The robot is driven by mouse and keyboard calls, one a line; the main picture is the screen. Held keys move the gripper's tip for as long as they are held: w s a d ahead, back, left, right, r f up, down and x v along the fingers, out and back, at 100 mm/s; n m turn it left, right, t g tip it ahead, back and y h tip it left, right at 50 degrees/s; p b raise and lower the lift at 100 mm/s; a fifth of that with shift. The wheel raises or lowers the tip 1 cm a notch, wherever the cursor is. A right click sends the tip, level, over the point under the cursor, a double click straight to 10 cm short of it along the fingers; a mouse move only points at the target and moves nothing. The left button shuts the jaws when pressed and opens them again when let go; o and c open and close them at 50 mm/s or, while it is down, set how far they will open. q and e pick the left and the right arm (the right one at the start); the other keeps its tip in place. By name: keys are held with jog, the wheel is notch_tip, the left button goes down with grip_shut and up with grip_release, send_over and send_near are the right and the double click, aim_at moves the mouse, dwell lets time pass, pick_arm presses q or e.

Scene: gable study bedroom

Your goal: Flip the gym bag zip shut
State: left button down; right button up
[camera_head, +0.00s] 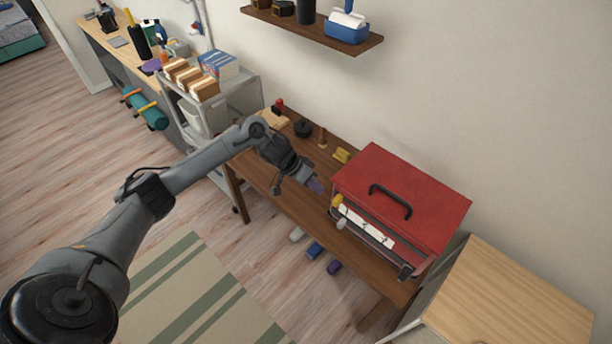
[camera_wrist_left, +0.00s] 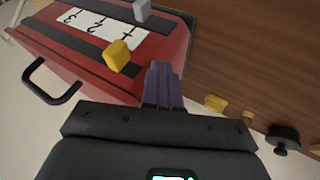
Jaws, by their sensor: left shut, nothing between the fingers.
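A red box-like case (camera_head: 405,190) with a black handle (camera_head: 391,199) stands on the brown table; I cannot tell if it is the gym bag, and no clear zip shows. Its front has dark tracks and a white numbered strip (camera_head: 367,230). A yellow knob (camera_head: 337,201) and a grey knob (camera_head: 341,224) sit at its left end. In the left wrist view the yellow knob (camera_wrist_left: 118,56) and grey knob (camera_wrist_left: 142,10) are close by. My left gripper (camera_head: 315,186) is shut and empty, just left of the case; its purple fingers (camera_wrist_left: 162,82) point past the case's end. My right gripper is out of view.
On the brown table (camera_head: 285,203), a dark round object (camera_head: 303,128), a wooden peg (camera_head: 322,138) and a yellow piece (camera_head: 341,155) stand behind my gripper. A grey cart (camera_head: 240,95) is left, a shelf (camera_head: 300,23) above. A light wood cabinet (camera_head: 520,300) is right.

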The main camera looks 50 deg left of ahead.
aim_at(338, 201)
pick_arm(q)
jog(key=d+p, duration=0.1)
jog(key=d, duration=0.3)
jog(key=shift+w, duration=0.15)
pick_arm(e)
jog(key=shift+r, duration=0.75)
